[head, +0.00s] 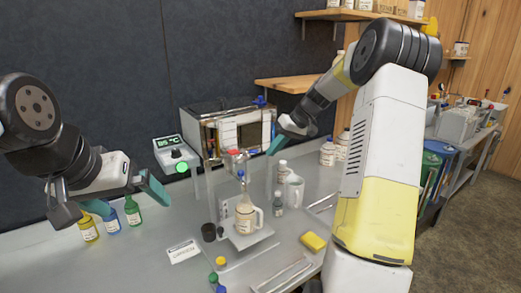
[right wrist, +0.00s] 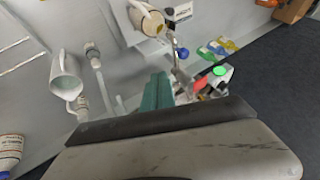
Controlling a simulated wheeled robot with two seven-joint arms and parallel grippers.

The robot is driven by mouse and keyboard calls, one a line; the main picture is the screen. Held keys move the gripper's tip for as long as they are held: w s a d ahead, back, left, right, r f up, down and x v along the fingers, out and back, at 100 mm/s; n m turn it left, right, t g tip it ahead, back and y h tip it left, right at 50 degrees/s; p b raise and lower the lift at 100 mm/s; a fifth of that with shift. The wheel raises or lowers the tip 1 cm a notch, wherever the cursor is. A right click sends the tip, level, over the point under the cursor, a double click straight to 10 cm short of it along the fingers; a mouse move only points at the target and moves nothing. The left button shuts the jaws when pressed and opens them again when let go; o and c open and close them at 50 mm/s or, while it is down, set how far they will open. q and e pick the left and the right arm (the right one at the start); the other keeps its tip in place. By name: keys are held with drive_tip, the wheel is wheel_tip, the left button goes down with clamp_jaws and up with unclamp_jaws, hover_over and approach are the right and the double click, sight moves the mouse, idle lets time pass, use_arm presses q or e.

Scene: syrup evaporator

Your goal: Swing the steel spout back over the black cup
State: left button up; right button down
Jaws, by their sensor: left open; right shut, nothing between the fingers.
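The steel spout (head: 242,187), a thin piece below a blue knob, appears to end above the cream jug (head: 246,217); its exact reach is hard to tell. It also shows in the right wrist view (right wrist: 174,50). The small black cup (head: 208,233) stands left of the jug, apart from the spout. My left gripper (head: 125,197) is open and empty, well left of the spout, near the small bottles. My right gripper (head: 277,145) is shut and empty, above and to the right of the spout. Its teal fingers show in the right wrist view (right wrist: 157,92).
Several small coloured bottles (head: 111,222) stand at the left. A meter with a green light (head: 176,153) stands at the back. A white mug (head: 293,192) and bottles are right of the jug. A yellow sponge (head: 313,241) and a sign (head: 184,251) lie in front.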

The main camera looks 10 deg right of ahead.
approach(236, 176)
drive_tip(key=d+f, duration=0.3)
drive_tip(key=d, duration=0.1)
drive_tip(key=shift+s+a, duration=0.15)
drive_tip(key=shift+a, duration=0.8)
drive_tip(key=shift+s+a, duration=0.1)
drive_tip(key=shift+a, duration=0.85)
drive_tip(key=shift+a, duration=0.1)
